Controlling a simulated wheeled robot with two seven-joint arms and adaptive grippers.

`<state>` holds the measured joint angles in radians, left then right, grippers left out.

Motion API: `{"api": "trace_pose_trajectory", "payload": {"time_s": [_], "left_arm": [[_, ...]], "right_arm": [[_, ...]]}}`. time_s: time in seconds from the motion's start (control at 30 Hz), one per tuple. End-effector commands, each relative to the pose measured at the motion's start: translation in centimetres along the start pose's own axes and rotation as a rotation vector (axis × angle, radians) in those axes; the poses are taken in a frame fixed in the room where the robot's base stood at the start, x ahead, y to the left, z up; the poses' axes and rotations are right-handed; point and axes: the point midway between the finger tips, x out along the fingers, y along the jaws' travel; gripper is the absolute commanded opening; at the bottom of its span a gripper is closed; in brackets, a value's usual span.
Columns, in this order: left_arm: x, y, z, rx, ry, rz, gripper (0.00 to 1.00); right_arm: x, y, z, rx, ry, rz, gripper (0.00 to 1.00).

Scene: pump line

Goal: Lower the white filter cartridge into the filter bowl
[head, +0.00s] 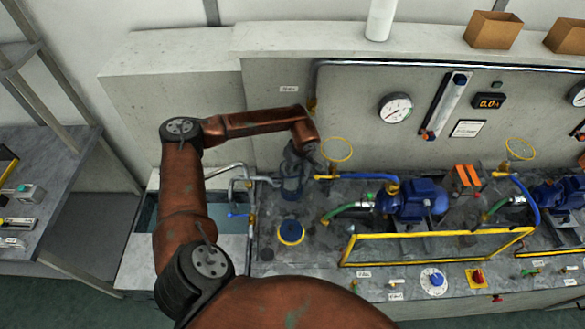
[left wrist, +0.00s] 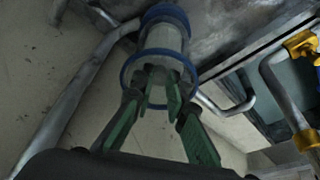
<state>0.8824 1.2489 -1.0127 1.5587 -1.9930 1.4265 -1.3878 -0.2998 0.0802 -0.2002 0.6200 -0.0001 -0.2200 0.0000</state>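My left gripper (head: 297,172) points down over the bench at the left of the pump line, dark and partly hidden by its own wrist. In the left wrist view its green fingers (left wrist: 160,92) come together on either side of a pale cylinder, which looks like the white filter cartridge (left wrist: 157,76). The clear filter bowl (left wrist: 165,38) has blue rings and lies directly beyond the fingertips. The cartridge's lower part appears to be within the bowl's rim; its depth is hard to tell. My right gripper is not in view.
A blue round part with a yellow ring (head: 291,232) lies on the bench in front of the gripper. Grey pipes (head: 235,172) run close on the left. A blue pump (head: 412,200) and yellow rail (head: 440,247) stand to the right. A white cylinder (head: 381,18) stands on the back ledge.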

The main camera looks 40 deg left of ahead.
Motion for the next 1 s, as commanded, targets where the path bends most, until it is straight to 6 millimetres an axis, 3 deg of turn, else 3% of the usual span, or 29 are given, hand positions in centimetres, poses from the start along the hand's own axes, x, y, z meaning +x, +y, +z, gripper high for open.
{"api": "trace_pose_trajectory", "payload": {"time_s": [0.27, 0.5, 0.63, 1.0], "left_arm": [[-0.03, 0.01, -0.02, 0.000, 0.000, 0.000, 0.33], [-0.02, 0.00, -0.02, 0.000, 0.000, 0.000, 0.33], [0.00, -0.02, 0.00, 0.000, 0.000, 0.000, 0.24], [-0.32, 0.01, -0.11, 0.000, 0.000, 0.000, 0.24]], "right_arm": [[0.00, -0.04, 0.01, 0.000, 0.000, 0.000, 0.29], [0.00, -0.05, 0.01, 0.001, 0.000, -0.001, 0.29], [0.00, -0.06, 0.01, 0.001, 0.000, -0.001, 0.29], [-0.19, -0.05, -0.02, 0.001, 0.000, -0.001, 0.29]]}}
